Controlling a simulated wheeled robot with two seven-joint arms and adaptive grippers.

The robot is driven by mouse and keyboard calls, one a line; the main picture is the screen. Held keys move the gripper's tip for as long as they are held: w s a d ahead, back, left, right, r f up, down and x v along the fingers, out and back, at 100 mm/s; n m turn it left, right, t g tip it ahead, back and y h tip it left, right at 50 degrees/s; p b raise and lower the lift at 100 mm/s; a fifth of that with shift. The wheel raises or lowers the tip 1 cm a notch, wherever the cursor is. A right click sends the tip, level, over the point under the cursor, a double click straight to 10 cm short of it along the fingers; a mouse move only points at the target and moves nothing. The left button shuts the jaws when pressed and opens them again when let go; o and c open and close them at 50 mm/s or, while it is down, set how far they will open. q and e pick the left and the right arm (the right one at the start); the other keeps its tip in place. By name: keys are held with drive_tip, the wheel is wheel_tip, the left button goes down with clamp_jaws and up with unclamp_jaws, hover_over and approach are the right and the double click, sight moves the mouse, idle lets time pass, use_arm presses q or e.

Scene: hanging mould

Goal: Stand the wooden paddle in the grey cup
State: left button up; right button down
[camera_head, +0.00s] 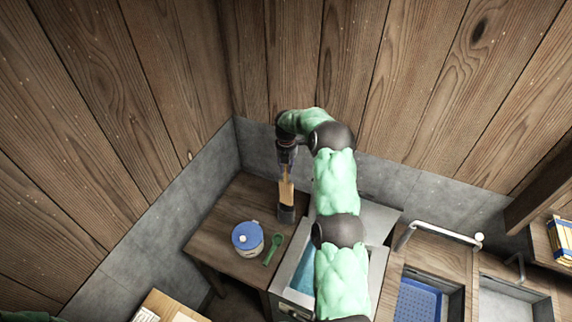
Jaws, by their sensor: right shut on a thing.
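The wooden paddle (286,190) hangs upright below my right gripper (287,163), which is shut on its upper end. The grey cup (287,215) is dark and stands on the small wooden table, directly below the paddle. The paddle's lower end overlaps the cup's upper part in the head view. I cannot tell how deep it reaches inside the cup. My left gripper is out of view.
A metal unit stands right of the table, partly behind my right arm. Wooden walls rise behind.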

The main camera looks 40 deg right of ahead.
sight(286, 184)
drive_tip(key=shift+f, duration=0.65)
drive_tip(key=shift+w+f+b, duration=0.1)
drive_tip(key=shift+f+b, duration=3.95)
drive_tip(key=shift+f, duration=1.05)
drive_tip(key=c, duration=1)
unclamp_jaws()
drive_tip(key=shift+c, duration=0.2)
drive_tip(key=shift+r, duration=0.1)
wheel_tip(286, 184, up, 12)
